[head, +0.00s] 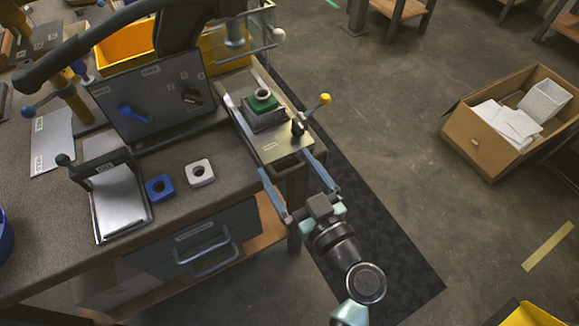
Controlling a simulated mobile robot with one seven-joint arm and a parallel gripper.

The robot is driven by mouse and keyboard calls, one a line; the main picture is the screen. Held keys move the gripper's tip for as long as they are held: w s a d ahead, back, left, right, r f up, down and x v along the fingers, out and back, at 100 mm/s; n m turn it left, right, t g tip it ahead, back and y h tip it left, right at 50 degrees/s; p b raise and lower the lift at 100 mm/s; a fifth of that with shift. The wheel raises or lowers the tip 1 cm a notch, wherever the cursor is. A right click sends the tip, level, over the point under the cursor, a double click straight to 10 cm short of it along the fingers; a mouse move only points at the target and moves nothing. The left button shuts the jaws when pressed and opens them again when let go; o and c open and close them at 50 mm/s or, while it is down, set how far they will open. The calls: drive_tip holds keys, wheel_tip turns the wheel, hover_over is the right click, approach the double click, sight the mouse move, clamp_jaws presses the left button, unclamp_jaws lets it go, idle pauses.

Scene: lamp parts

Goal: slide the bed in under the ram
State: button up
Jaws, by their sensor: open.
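The bed (270,146) is a flat labelled plate on a slide at the right end of the bench. It carries a dark block with a green part (263,103) and a pale ring on top. A black knob (297,128) stands at its right edge. The ram (235,32) is a grey cylinder above and behind the bed, and the bed's load sits in front of it, toward me. My gripper (283,161) is open, its two long blue-grey fingers reaching to either side of the bed's front end. I cannot tell whether they touch it.
A yellow-balled lever (323,99) sticks out right of the bed. A panel with a blue handle (135,113) stands to the left. Blue (158,188) and white (200,173) square parts lie on the bench. A cardboard box (500,138) is on the floor at right.

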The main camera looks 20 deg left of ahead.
sight(258, 127)
drive_tip(key=shift+c, duration=0.2)
clamp_jaws()
drive_tip(key=b+x, duration=0.3)
drive_tip(key=x, duration=0.3)
drive_tip(key=b+x, duration=0.4)
drive_tip(key=x, duration=0.2)
drive_tip(key=shift+s+a+f, duration=0.1)
drive_tip(key=shift+f, duration=0.15)
drive_tip(key=shift+a+r, duration=0.1)
drive_tip(key=shift+r, duration=0.2)
drive_tip(key=shift+c, duration=0.4)
unclamp_jaws()
drive_tip(key=shift+o, duration=0.6)
drive_tip(key=shift+a+f, duration=0.1)
drive_tip(key=shift+a, duration=0.05)
drive_tip(key=b+v, duration=0.1)
drive_tip(key=v, duration=1.2)
drive_tip(key=shift+w, duration=0.2)
